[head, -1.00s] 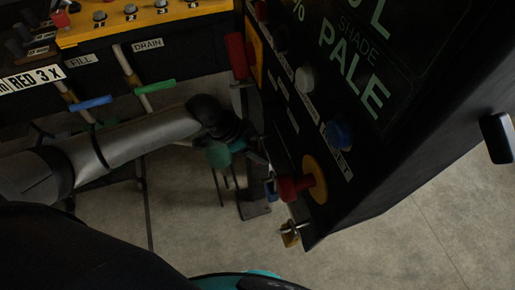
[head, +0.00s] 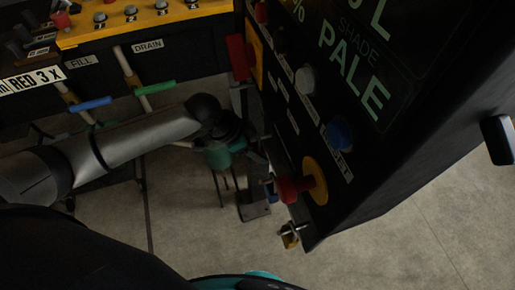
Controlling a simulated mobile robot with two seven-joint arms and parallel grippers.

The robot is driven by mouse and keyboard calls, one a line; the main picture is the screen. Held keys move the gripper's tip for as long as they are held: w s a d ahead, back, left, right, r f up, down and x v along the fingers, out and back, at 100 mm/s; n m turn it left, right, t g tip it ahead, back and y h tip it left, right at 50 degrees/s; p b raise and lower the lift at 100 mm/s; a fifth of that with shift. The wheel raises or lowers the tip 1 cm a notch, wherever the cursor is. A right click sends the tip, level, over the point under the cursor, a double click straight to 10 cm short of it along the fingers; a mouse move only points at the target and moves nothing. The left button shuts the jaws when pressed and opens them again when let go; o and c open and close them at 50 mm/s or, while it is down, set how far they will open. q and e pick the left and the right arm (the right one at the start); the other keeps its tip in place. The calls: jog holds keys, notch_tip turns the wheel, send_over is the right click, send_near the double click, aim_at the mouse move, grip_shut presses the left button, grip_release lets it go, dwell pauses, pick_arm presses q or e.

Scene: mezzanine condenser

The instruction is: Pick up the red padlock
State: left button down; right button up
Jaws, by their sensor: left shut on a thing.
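A red piece (head: 290,188) sticks out from a yellow disc (head: 315,180) on the side of the black cabinet. It looks like a switch handle; I cannot tell whether a red padlock is on it. My left gripper (head: 264,177) is at the left end of this red piece, close to the cabinet side. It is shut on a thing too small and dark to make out. A brass-coloured padlock (head: 290,237) hangs at the cabinet's lower corner, below the gripper. My right gripper is not in view.
The black cabinet (head: 410,150) fills the right, with a red handle (head: 237,57) on yellow higher up. A blue lever (head: 91,103) and a green lever (head: 155,87) stand behind my left arm, under a yellow button panel (head: 150,15). Concrete floor (head: 400,250) is bare at lower right.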

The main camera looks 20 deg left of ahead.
pick_arm(q)
jog(key=shift+r, duration=0.45)
jog(key=shift+s+a, duration=0.15)
jog(key=shift+a, duration=0.1)
jog(key=s+a+b, duration=0.2)
jog(key=s+a, duration=0.7)
jog(key=a, duration=0.5)
jog(key=shift+s+a, duration=0.2)
jog(key=shift+s, duration=0.2)
jog(key=shift+r, duration=0.25)
jog(key=s+a+r+p, duration=0.1)
jog(key=s+a+p, duration=0.3)
jog(key=a+p, duration=0.1)
jog(key=shift+a+r+p, duration=0.4)
jog(key=shift+a, duration=0.2)
jog(key=shift+d, duration=0.1)
dwell(1.2)
